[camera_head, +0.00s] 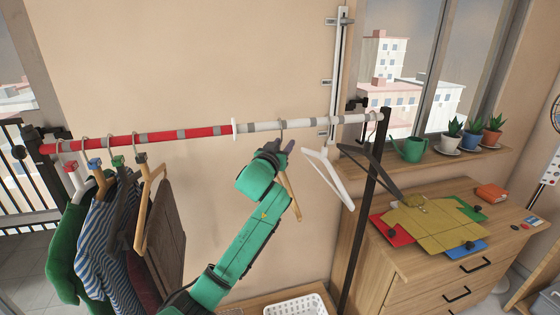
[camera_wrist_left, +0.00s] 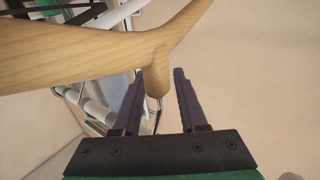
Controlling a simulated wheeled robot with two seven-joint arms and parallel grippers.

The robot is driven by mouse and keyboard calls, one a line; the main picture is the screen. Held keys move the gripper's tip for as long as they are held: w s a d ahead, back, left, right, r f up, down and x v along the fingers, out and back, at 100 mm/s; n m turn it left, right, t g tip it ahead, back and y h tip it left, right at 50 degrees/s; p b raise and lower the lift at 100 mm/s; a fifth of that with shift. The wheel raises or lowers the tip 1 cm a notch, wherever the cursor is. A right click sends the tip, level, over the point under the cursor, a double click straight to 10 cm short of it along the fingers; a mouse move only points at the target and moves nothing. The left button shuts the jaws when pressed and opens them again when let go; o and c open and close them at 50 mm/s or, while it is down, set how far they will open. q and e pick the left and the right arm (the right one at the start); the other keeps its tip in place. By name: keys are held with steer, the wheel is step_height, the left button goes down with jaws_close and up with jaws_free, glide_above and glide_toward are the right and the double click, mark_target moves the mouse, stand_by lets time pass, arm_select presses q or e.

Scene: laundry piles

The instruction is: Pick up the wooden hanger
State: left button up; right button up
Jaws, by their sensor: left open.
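A bare wooden hanger (camera_head: 291,198) hangs on the rail, mostly hidden behind my left arm in the head view. My left gripper (camera_head: 283,148) is up near the rail at the hanger's top. In the left wrist view the pale wooden hanger (camera_wrist_left: 95,44) fills the upper part. Its neck and metal hook reach down between the two fingers of my left gripper (camera_wrist_left: 160,76). The fingers are open, one on each side of the neck, with a visible gap. I cannot tell whether either finger touches it. My right gripper is not in view.
The red and white rail (camera_head: 190,133) carries several hangers with clothes at left, and a white hanger (camera_head: 328,176) and a dark hanger (camera_head: 372,165) at right. A white basket (camera_head: 297,306) is below.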

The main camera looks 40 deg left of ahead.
arm_select(q)
steer(key=shift+s+r, duration=0.1)
steer(key=shift+d, duration=0.1)
jaws_close()
stand_by(1.2)
